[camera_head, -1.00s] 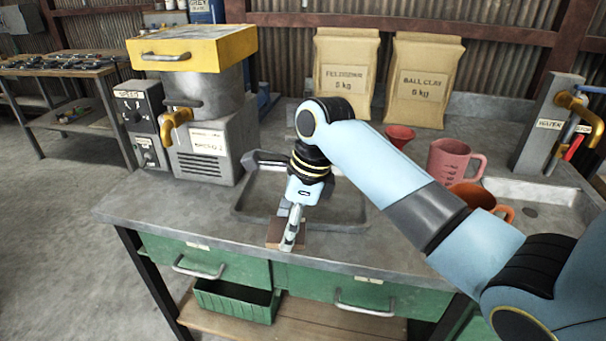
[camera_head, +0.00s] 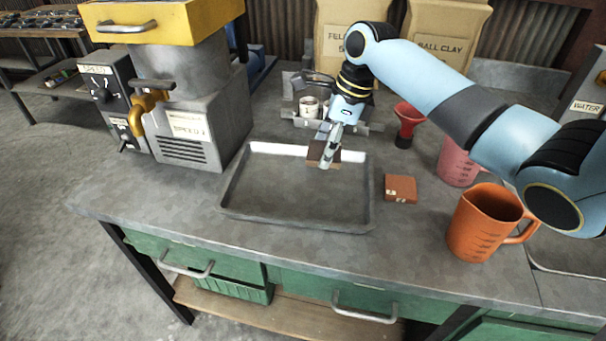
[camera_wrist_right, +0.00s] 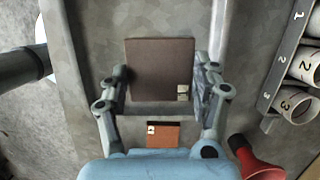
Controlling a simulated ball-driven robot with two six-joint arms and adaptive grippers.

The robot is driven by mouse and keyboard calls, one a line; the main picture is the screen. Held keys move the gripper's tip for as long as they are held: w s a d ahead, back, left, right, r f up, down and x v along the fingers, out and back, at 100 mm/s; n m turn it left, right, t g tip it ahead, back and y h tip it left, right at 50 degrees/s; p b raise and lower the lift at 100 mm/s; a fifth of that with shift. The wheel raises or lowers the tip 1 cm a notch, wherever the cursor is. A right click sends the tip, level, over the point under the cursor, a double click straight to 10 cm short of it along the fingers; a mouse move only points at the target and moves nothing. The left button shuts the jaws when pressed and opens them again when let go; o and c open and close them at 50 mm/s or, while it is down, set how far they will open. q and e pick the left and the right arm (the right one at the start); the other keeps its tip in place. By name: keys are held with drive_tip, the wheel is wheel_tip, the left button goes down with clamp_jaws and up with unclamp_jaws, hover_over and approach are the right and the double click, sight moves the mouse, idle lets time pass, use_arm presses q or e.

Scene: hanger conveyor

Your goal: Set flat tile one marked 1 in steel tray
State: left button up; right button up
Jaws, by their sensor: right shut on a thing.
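My right gripper (camera_head: 330,150) is shut on a dark brown flat tile (camera_head: 318,154) above the back right part of the steel tray (camera_head: 228,190). The right wrist view shows the tile (camera_wrist_right: 158,70) between the two fingers (camera_wrist_right: 160,95), with a small pale label at one corner; its number is too small to read. The tray is shallow, grey and otherwise empty where I see it. A second, reddish-brown tile (camera_head: 401,187) with small pale marks lies on the bench just right of the tray. My left gripper is not in view.
A rack of numbered cups (camera_head: 308,108) stands behind the tray. A red funnel (camera_head: 407,125), a pink jug (camera_head: 458,160) and an orange jug (camera_head: 482,225) stand to the right. A grey mixer (camera_head: 190,110) stands left. Bench in front of the tray is clear.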

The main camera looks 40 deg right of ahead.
hover_over(299, 186)
drive_tip(key=d, duration=0.1)
drive_tip(key=f, duration=0.3)
drive_tip(key=shift+s, duration=0.35)
drive_tip(key=shift+a+f, duration=0.1)
drive_tip(key=shift+a, duration=0.05)
wheel_tip(299, 186, down, 4)
drive_tip(key=shift+r, duration=0.25)
drive_tip(key=shift+f, duration=0.25)
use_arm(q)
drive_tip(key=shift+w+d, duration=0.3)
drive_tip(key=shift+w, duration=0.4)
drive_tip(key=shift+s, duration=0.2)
use_arm(e)
drive_tip(key=shift+f, duration=0.1)
drive_tip(key=o, duration=1.4)
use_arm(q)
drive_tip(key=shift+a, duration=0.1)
